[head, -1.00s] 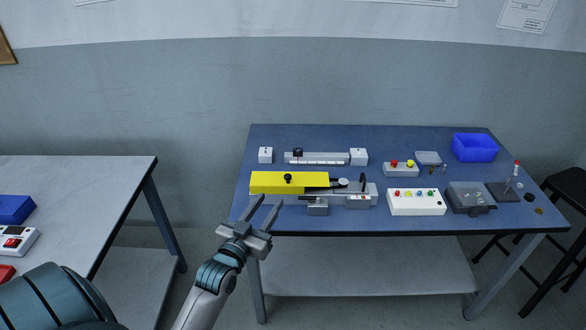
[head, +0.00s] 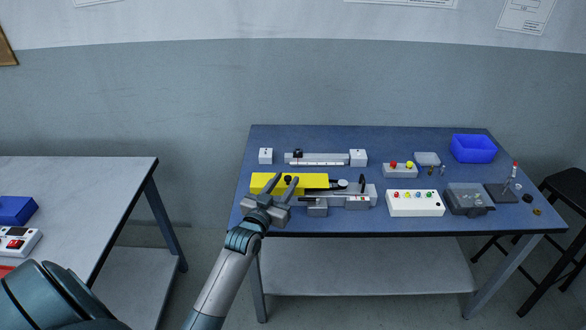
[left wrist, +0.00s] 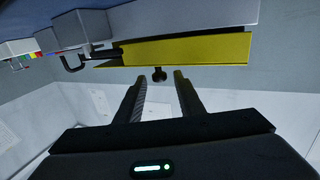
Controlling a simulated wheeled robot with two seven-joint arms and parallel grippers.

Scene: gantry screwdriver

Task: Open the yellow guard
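The yellow guard (head: 318,181) is a long yellow cover lying over the left part of a grey fixture on the blue table. A black knob (head: 288,179) stands on it. In the left wrist view the yellow guard (left wrist: 190,50) spans the upper middle, and the black knob (left wrist: 159,74) sticks out of it. My left gripper (head: 285,179) is open, its fingers overlapping the guard beside the knob in the head view. In the left wrist view the knob lies between and beyond the fingertips, with nothing gripped. My right gripper is in no view.
The blue table (head: 420,224) also holds a white button box (head: 415,204), a grey case (head: 468,200), a blue bin (head: 473,148) and a rail (head: 325,160) behind the guard. A second table (head: 90,190) stands at left. A gap of floor separates the tables.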

